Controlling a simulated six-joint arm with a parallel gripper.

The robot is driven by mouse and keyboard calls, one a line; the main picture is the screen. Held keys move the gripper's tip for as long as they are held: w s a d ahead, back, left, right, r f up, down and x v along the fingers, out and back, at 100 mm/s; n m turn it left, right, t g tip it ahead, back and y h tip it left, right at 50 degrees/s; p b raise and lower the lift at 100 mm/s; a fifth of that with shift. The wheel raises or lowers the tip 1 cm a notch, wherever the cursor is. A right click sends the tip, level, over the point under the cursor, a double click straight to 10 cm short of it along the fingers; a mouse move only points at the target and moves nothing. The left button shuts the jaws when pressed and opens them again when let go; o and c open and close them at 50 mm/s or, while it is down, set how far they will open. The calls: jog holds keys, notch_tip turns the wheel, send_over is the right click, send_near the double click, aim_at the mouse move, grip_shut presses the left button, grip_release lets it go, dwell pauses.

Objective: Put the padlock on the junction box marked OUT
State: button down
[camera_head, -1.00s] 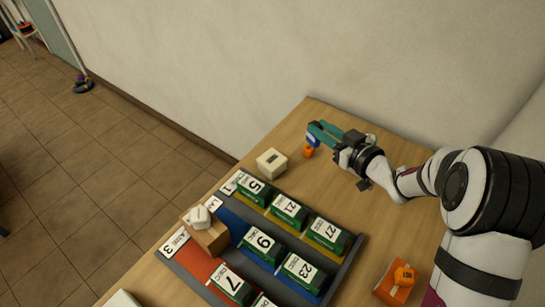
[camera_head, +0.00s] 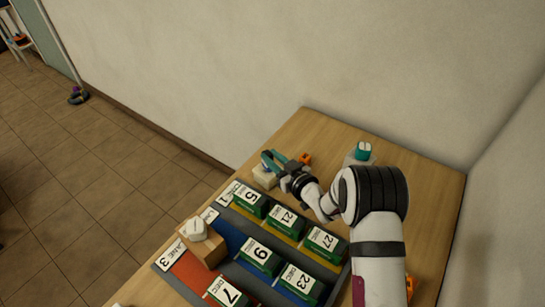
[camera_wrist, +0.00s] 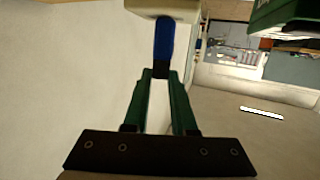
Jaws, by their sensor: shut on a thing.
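My gripper (camera_head: 274,163) is shut with its green fingers on a slim blue thing (camera_wrist: 164,42), probably the padlock; its form is partly hidden. The gripper is above a cream box (camera_head: 264,179) at the table's far left edge. This may be a junction box, but no OUT mark is legible. In the wrist view, a cream block (camera_wrist: 160,7) is right at the far end of the blue thing; whether they touch I cannot tell. A small orange thing (camera_head: 305,158) lies on the table right of the gripper.
A rack (camera_head: 239,232) of numbered green blocks fills the near table. A wooden block (camera_head: 203,251) with a white thing on top stands at its left. A teal item (camera_head: 363,150) on a pale base is behind my arm. The back right tabletop (camera_head: 425,180) is clear.

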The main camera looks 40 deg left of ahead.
jog(key=c, duration=0.7)
grip_release()
jog(key=shift+f, duration=0.1)
